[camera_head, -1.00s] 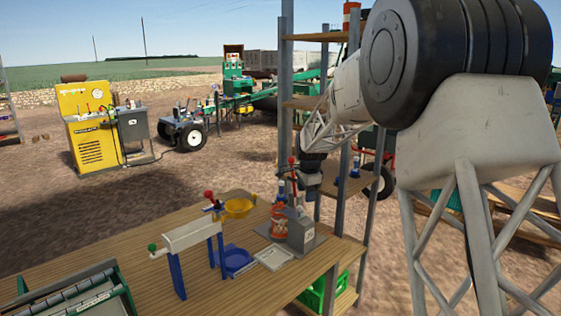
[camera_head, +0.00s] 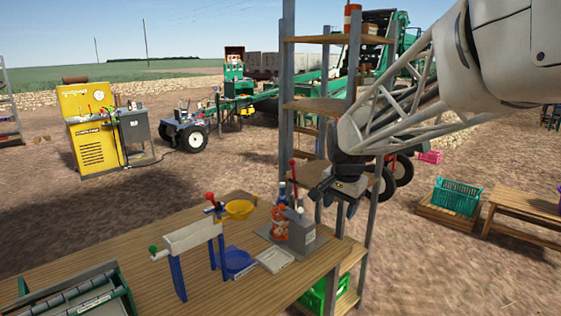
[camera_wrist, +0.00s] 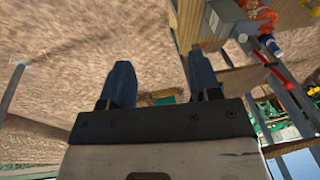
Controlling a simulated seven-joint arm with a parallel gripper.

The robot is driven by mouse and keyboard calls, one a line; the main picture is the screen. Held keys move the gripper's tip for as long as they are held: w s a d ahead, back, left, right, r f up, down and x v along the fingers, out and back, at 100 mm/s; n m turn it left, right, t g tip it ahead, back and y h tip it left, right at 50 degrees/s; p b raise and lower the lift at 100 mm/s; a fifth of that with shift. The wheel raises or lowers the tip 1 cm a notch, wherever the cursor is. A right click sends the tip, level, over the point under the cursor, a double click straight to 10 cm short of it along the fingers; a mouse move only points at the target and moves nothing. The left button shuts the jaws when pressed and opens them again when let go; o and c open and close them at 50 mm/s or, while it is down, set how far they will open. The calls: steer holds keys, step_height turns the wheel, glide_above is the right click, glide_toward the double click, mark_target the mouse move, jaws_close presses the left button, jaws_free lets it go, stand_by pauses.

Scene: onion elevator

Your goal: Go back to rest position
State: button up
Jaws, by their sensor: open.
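My gripper (camera_head: 334,201) hangs from my arm at the right end of the workbench (camera_head: 200,286), in front of the shelf rack, with its fingers pointing down. In the wrist view my gripper (camera_wrist: 161,78) shows two dark blue fingers spread apart, with nothing between them but bare ground and a small green thing farther off. It is open and empty.
Shelf posts (camera_head: 286,90) rise behind the gripper.

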steer(key=s+d+f+n, duration=0.1)
steer(key=s+f+n, duration=0.1)
steer(key=s, duration=1.4)
steer(key=s+d+f+n, duration=0.2)
steer(key=s+n, duration=0.3)
steer(key=s, duration=1.1)
steer(key=shift+s+d+f+n, duration=0.15)
steer(key=shift+d+f+n, duration=0.15)
steer(key=shift+f, duration=0.05)
